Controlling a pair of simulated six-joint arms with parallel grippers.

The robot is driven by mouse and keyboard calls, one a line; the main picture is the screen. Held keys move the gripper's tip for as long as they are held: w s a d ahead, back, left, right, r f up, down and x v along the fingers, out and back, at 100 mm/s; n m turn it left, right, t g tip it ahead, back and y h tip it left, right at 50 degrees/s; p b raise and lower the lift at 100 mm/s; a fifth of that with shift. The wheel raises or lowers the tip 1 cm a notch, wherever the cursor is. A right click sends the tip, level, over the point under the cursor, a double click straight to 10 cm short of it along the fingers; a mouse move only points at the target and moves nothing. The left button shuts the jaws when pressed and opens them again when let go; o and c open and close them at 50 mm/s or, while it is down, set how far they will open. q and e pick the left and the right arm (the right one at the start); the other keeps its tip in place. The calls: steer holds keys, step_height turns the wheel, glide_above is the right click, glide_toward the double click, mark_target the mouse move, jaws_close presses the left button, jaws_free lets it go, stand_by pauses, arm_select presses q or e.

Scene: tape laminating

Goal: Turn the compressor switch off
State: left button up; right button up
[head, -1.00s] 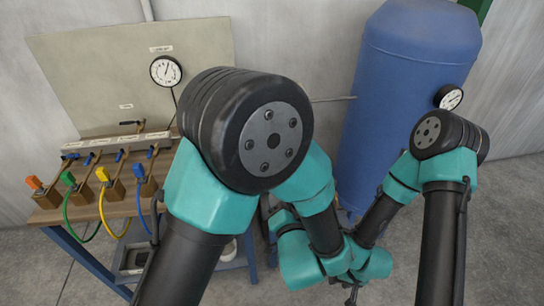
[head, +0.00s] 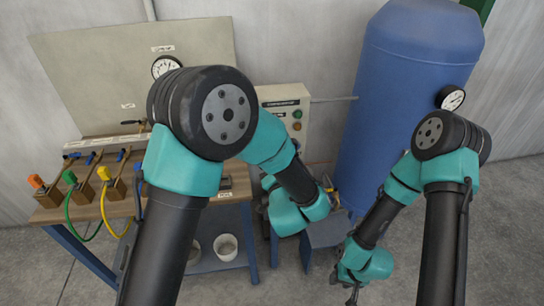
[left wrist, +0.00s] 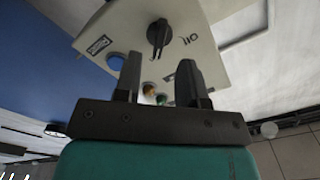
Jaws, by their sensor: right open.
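The compressor's control box (head: 286,112) is a pale panel on the back wall, partly behind my left arm in the head view. The left wrist view shows its face close up and upside down, with a black rotary switch (left wrist: 158,34), a blue button (left wrist: 116,62) and yellow and green buttons. My left gripper (left wrist: 157,66) is open, its two fingers apart before the panel, with the switch beyond the gap between their tips. No contact shows. The left gripper's fingers are hidden in the head view. My right gripper (head: 352,296) is low at the bottom edge, open and away from the box.
A blue tank (head: 400,100) with a gauge stands right of the box. A wooden workbench (head: 75,213) with several coloured valves and hoses is at left. Floor at right is clear.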

arm_select(q)
steer(key=w, duration=0.4)
steer(key=shift+w+a, duration=0.35)
steer(key=shift+a, duration=0.05)
jaws_close()
